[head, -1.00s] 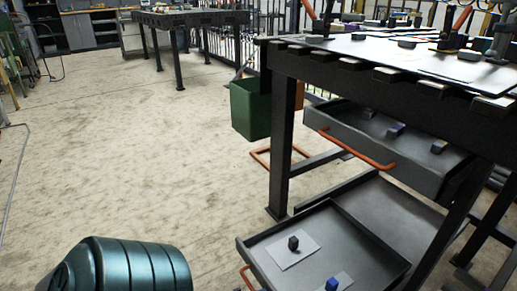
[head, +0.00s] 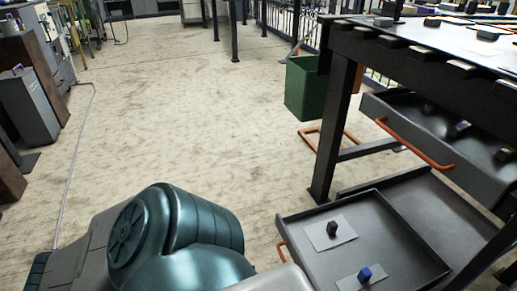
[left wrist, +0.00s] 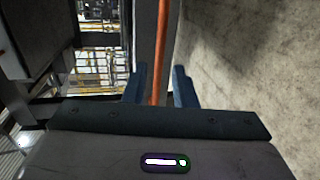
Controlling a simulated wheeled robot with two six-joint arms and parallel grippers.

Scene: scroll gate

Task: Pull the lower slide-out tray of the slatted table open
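The lower slide-out tray (head: 408,262) stands out from under the slatted table (head: 340,110), tilted in the picture, with a dark block (head: 333,229) and a blue block (head: 365,274) on light pads. Its orange handle (head: 282,251) shows at the left end; my left arm hides the rest. My left gripper is out of sight in the head view. In the left wrist view my left gripper (left wrist: 161,88) has its two fingers apart, with an orange bar (left wrist: 161,55) running between them and small gaps beside it. The bar looks like a tray handle. My right gripper is not in view.
The upper tray (head: 395,115) with its orange handle (head: 415,145) is also partly out, above the lower one. A green bin (head: 304,87) stands by the table leg. Open floor (head: 200,120) lies left of the table. Cabinets stand at the far left.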

